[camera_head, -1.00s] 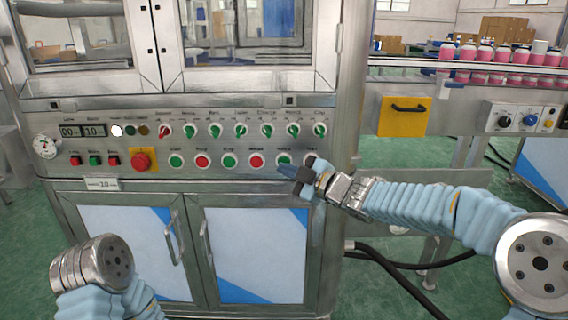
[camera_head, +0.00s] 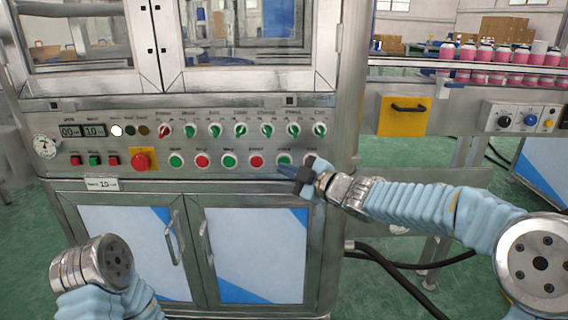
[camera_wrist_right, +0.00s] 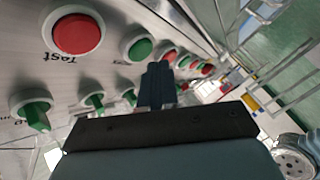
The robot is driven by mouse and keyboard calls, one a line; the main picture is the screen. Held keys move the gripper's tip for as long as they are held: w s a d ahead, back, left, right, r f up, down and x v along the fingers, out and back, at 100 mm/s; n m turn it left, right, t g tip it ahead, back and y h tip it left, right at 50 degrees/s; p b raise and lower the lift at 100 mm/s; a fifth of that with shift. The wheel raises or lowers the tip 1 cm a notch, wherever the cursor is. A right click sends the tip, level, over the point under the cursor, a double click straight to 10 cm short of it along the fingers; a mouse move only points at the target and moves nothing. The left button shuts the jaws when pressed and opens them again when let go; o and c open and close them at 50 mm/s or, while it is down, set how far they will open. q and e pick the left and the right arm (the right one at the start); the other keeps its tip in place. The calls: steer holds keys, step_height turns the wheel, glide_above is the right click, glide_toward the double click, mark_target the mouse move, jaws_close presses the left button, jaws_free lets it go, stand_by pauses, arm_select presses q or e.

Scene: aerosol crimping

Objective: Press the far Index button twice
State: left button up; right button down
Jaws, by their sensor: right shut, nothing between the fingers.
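A lower row of round push buttons runs along the steel control panel (camera_head: 215,175), alternating green and red. In the right wrist view the shut fingertips (camera_wrist_right: 158,68) point at the panel beside this green button (camera_wrist_right: 137,47); contact cannot be told. A red button labelled Test (camera_wrist_right: 78,34) is beside it. The Index label is too small to read. Only my left arm's end link shows at lower left.
A row of rotary knobs (camera_head: 241,130) sits above the buttons. A red emergency stop (camera_head: 140,160) is at the panel's left. Cabinet doors with handles (camera_head: 205,243) are below. A conveyor with pink cans (camera_head: 487,54) stands at the right.

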steer(key=shift+w, duration=0.1)
steer(key=shift+w+p, duration=0.3)
steer(key=shift+p, duration=0.1)
